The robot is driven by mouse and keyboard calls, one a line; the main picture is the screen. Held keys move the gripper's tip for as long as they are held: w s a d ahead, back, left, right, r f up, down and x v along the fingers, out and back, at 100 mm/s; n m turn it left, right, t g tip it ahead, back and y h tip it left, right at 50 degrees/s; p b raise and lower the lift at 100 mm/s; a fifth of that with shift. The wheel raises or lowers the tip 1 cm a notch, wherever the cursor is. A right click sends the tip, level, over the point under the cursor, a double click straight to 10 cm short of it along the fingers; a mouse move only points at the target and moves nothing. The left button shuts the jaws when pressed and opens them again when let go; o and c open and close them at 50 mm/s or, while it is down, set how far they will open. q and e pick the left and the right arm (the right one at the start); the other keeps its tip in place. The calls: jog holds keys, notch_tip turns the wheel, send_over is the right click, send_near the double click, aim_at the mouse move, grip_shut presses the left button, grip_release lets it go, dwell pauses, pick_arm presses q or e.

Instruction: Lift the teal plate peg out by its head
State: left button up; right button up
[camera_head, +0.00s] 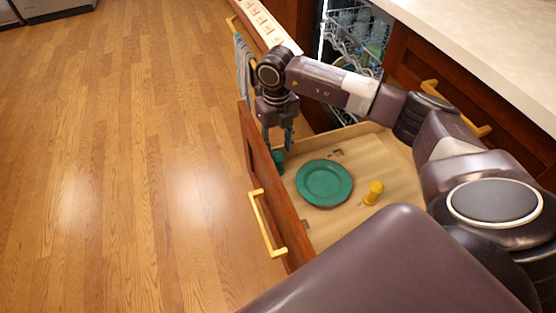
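The teal peg (278,158) stands in the open drawer, close against the inside of its front panel. Its lower part is partly hidden by that panel. My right gripper (278,142) points down just above the peg's head. Its two fingers are spread apart with a gap between them, and nothing shows held. I cannot tell whether the fingertips touch the peg. A teal plate (324,182) lies flat on the drawer floor to the right of the peg. My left gripper is not in view.
A yellow peg (373,193) stands in the drawer right of the plate. The drawer front (272,190) has a yellow handle (265,225). Behind is the open dishwasher with its rack (347,38) and a hanging towel (243,68). The wooden floor at left is clear.

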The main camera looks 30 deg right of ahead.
aim_at(278, 154)
notch_tip(278, 154, down, 5)
jog(key=shift+s+f+b, duration=0.1)
jog(key=shift+f+b, duration=0.1)
jog(key=shift+b, duration=0.4)
jog(key=shift+r, duration=0.1)
jog(key=shift+c, duration=0.6)
jog(key=c, duration=0.8)
jog(key=shift+c, duration=0.2)
